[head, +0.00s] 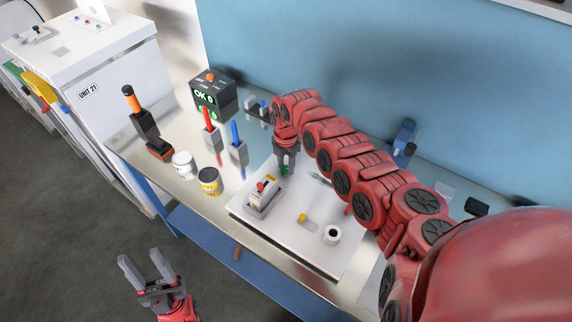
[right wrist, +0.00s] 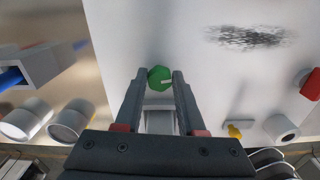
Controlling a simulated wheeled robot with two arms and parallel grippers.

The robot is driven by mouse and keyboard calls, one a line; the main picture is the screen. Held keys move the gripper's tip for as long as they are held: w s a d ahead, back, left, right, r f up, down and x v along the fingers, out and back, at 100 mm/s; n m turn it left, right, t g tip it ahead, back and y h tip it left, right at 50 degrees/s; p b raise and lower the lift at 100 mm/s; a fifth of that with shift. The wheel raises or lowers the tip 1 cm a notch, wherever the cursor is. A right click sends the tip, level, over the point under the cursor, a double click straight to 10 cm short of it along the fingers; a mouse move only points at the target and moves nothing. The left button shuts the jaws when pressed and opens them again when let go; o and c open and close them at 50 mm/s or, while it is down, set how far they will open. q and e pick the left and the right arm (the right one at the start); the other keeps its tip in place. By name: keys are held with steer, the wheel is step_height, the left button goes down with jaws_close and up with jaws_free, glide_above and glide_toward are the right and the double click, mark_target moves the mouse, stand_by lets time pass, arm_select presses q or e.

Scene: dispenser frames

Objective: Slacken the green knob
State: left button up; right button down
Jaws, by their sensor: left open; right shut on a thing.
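The green knob (right wrist: 159,78) shows in the right wrist view between the fingertips of my right gripper (right wrist: 160,84), which is shut on it. In the head view the knob (head: 284,168) is a small green patch under the right gripper (head: 287,155), mostly hidden by the fingers. The knob is on a white panel (head: 325,252) on the bench. My left gripper (head: 146,268) is open and empty, low in front of the bench and over the floor.
On the panel are a grey box with a red button (head: 264,196), a yellow knob (head: 302,217) and a white cylinder (head: 332,235). A yellow-labelled can (head: 209,181), white can (head: 184,164), red-handled tool (head: 210,130), blue-handled tool (head: 237,145) and display box (head: 213,92) stand left.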

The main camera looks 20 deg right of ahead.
steer(key=shift+m, duration=0.3)
steer(key=m, duration=0.4)
steer(key=shift+s+d+b, duration=0.1)
steer(key=shift+b, duration=0.3)
steer(key=m, duration=0.4)
steer(key=shift+s+m, duration=0.1)
steer(key=shift+m, duration=0.2)
steer(key=m, duration=0.2)
steer(key=shift+m, duration=0.3)
steer(key=m, duration=0.2)
steer(key=shift+s+m, duration=0.1)
steer(key=shift+m, duration=3)
